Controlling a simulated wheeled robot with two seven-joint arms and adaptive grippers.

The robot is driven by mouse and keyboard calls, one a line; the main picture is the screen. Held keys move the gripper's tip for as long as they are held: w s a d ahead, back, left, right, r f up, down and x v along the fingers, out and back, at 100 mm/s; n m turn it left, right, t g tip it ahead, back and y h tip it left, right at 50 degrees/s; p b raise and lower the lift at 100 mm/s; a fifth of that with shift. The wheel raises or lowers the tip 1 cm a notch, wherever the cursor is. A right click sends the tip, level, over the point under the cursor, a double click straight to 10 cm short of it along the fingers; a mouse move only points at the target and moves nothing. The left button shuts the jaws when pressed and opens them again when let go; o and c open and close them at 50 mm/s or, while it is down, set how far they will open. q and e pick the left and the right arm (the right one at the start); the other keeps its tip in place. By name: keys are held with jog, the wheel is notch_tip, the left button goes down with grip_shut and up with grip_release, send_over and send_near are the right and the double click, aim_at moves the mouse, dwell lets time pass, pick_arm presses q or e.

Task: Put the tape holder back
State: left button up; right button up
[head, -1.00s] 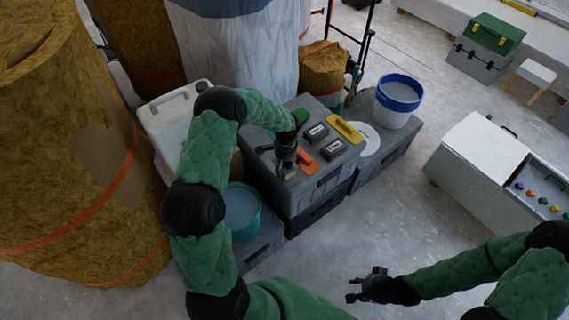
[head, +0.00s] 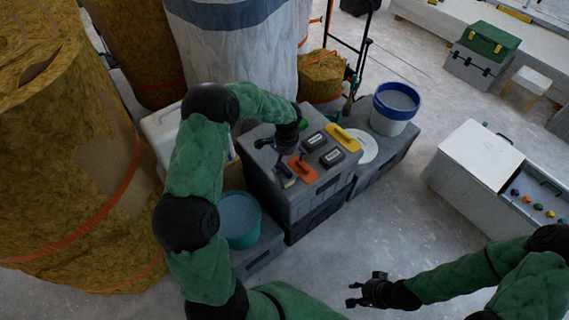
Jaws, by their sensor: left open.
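My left gripper (head: 283,158) hangs over the top of a stacked grey tool case (head: 325,190), open, with its fingers pointing down. An orange-handled tool (head: 303,168) lies just right of the fingers. A small dark item with a pale top (head: 286,178) lies just below them; whether the fingers touch it I cannot tell. A green item (head: 303,125) is partly hidden behind my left wrist. I cannot tell which of these is the tape holder. My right gripper (head: 356,292) is open and empty over bare floor.
Two black boxes with pale labels (head: 331,157) and a yellow-handled tool (head: 343,137) share the case top. A teal bucket (head: 240,220) stands left, a blue-rimmed bucket (head: 394,108) right. Large insulation rolls (head: 70,170) block the left.

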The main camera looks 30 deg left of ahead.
pick_arm(q)
jog(key=shift+d+r, duration=0.1)
jog(key=shift+r, duration=1.25)
